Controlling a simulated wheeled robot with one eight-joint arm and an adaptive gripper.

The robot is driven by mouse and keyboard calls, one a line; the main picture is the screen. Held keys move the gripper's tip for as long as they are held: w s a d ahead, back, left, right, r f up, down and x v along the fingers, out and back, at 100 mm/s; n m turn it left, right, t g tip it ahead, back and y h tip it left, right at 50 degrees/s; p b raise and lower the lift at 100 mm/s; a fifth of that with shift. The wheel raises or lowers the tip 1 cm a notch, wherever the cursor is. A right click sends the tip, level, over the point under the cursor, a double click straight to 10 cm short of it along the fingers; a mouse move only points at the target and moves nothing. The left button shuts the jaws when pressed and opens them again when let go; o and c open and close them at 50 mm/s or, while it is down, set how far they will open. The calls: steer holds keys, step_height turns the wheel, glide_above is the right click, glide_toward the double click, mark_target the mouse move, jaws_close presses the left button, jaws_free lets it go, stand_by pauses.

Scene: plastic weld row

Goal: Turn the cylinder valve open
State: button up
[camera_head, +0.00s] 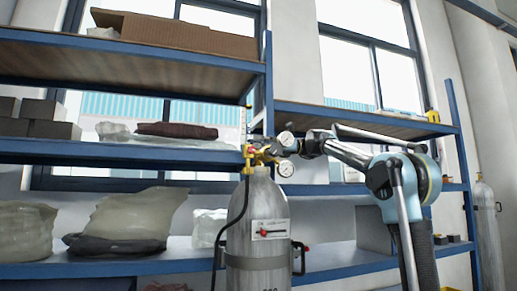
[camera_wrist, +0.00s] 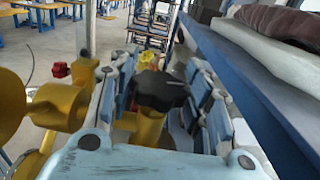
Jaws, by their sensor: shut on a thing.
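The grey gas cylinder (camera_head: 257,220) stands upright in front of the shelving in the head view. A yellow valve and regulator (camera_head: 262,150) with two round gauges sits on its top. My gripper reaches in from the right at valve height, partly hidden by the regulator. In the wrist view, the blue-grey fingers of my gripper (camera_wrist: 162,82) stand on both sides of a dark, lobed valve knob (camera_wrist: 159,92) and are shut on it. The knob sits on a yellow stem (camera_wrist: 150,127). I cannot tell from the knob how far it is turned.
Blue-framed shelves (camera_head: 130,154) with bags and boxes stand behind the cylinder. In the wrist view, a shelf edge (camera_wrist: 255,85) runs close along the right, and yellow regulator parts (camera_wrist: 62,105) with a red knob (camera_wrist: 60,70) are close on the left.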

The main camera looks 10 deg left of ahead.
steer(key=shift+n+g+h, duration=1)
steer(key=shift+n+g, duration=0.1)
steer(key=shift+g, duration=0.3)
steer(key=o, duration=1.1)
steer(key=shift+r, duration=0.1)
step_height(320, 180, up, 9)
steer(key=shift+w+f, duration=0.1)
steer(key=shift+w, duration=0.05)
steer(key=shift+r, duration=0.45)
steer(key=shift+c, duration=0.7)
